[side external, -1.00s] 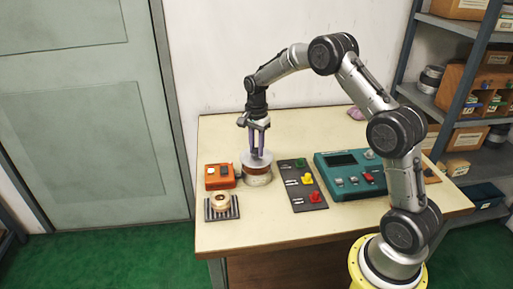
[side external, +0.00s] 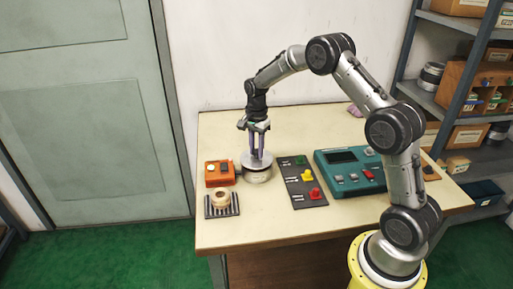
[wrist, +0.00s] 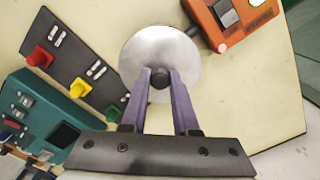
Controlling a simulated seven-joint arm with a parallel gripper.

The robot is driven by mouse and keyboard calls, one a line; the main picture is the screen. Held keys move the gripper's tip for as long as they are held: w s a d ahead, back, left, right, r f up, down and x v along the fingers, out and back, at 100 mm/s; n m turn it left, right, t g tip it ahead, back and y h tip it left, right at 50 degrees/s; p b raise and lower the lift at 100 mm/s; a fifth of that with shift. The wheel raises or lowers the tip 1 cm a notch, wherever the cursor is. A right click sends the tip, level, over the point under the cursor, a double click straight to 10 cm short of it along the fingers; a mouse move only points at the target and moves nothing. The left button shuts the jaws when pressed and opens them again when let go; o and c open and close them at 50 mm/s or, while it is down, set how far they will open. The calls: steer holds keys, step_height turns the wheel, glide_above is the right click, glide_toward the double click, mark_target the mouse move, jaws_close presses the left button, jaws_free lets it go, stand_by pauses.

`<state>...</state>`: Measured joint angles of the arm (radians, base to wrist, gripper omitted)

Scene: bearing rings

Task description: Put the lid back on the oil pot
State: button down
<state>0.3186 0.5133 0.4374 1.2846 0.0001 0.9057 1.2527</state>
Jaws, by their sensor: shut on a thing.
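The lid is a round grey metal disc (side external: 249,161) with a dark knob (wrist: 159,79). My gripper (side external: 257,154) points down and is shut on the knob, with a purple finger on each side. The oil pot (side external: 258,178) is a short, pale round pot left of the table's middle. The lid lies level over the pot's mouth, at or very close to the rim; I cannot tell whether it touches all round. In the wrist view the lid (wrist: 150,46) hides the pot.
An orange box (side external: 219,174) stands close left of the pot. A dark ribbed rack (side external: 234,210) with a pale ring (side external: 220,198) is in front of it. A dark switch panel (side external: 299,190) and a teal console (side external: 342,186) stand to the right.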

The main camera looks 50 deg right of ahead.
steer(key=shift+f, duration=0.75)
stand_by(1.2)
steer(key=c, duration=0.6)
jaws_free()
steer(key=shift+r, duration=3.75)
